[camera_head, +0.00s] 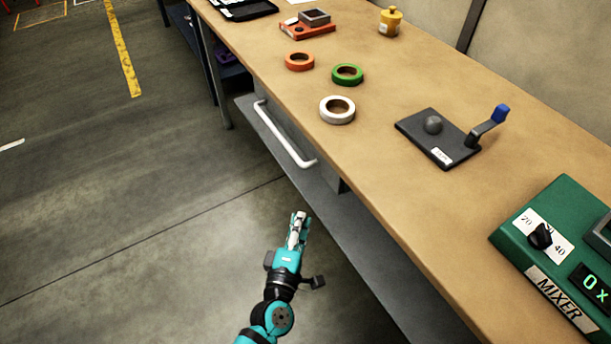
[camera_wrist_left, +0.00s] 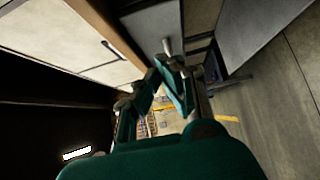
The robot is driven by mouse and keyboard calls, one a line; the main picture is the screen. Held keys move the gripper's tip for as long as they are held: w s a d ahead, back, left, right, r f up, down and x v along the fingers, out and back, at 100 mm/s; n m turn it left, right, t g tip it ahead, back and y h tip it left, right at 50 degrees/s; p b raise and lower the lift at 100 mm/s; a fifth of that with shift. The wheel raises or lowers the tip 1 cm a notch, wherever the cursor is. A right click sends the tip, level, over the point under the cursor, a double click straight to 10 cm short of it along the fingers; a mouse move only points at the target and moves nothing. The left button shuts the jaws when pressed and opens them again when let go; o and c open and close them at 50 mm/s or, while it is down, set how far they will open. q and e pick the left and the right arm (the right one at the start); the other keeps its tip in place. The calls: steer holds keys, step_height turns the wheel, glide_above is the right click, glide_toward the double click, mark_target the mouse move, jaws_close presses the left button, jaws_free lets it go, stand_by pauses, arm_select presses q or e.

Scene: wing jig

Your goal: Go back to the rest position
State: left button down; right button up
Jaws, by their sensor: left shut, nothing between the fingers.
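My left gripper (camera_head: 298,219) is at the lower middle of the head view, over the floor in front of the workbench (camera_head: 400,190). It is shut and empty, and its fingers point away from me, along the bench front. It touches nothing that I can see. In the left wrist view the fingers of this gripper (camera_wrist_left: 168,66) meet at their tips, with the bench and floor beyond. My right gripper is in neither view.
The bench bears an orange roll (camera_head: 299,61), a green roll (camera_head: 347,75), a white roll (camera_head: 337,109), a black plate with a blue-tipped lever (camera_head: 440,150) and a green mixer (camera_head: 545,270). A white drawer handle (camera_head: 285,138) juts from the front. The floor (camera_head: 120,220) at left is clear.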

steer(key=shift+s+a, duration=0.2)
arm_select(q)
steer(key=s+a+f+m+g, duration=0.25)
steer(key=s+f+m, duration=0.2)
steer(key=f, duration=0.55)
steer(key=s+a+f+m+g+p, duration=0.1)
steer(key=s+a+f+m+g, duration=0.25)
steer(key=f, duration=0.65)
steer(key=s+a+f+m+g, duration=0.1)
steer(key=s+f+m+g, duration=0.2)
steer(key=s+f, duration=0.5)
steer(key=s+a+f+m+g+y, duration=0.1)
steer(key=s+a+f+m+g, duration=0.1)
steer(key=s+a+f, duration=0.2)
steer(key=s+a+f+m+g+y, duration=0.1)
steer(key=s+a+f+m+g, duration=0.2)
steer(key=s, duration=0.8)
steer(key=s+a+f+m+g+y, duration=0.1)
steer(key=s+a+f+m+g, duration=0.1)
steer(key=s+a+f, duration=0.4)
steer(key=shift+s+f+g+p, duration=0.3)
steer(key=shift+s+f, duration=0.25)
steer(key=shift+s, duration=0.1)
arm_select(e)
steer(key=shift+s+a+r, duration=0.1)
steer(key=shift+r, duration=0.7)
